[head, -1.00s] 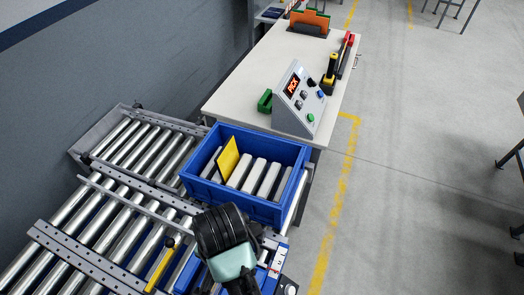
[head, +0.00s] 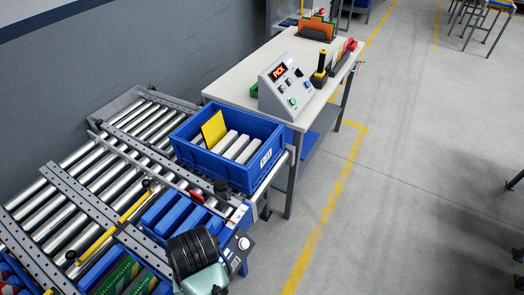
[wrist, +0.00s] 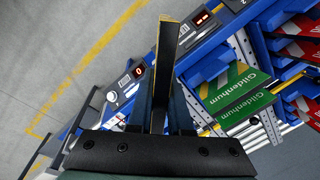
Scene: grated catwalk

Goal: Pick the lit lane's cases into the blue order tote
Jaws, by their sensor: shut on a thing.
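The blue order tote (head: 261,178) stands on the roller conveyor in the head view. It holds several white-edged cases (head: 240,147) and one yellow case (head: 214,130) leaning at its left end. My gripper (wrist: 166,105) is shut on a thin, dark thing with a yellow edge (wrist: 172,38), which sticks up between the fingers in the wrist view. In the head view my wrist hides the fingers and what they hold. Green "Gildenhum" cases (wrist: 232,95) lie in a lane at right in the wrist view. Blue cases (head: 172,213) fill a lane in front of the tote.
A grey panel reading "PICK" (head: 287,88) stands on a white bench (head: 250,68) behind the tote. Yellow bars (head: 133,207) with black knobs cross the lane ends. Red-and-white cases (wrist: 300,48) lie beside the green ones. Open floor (head: 420,170) lies at right.

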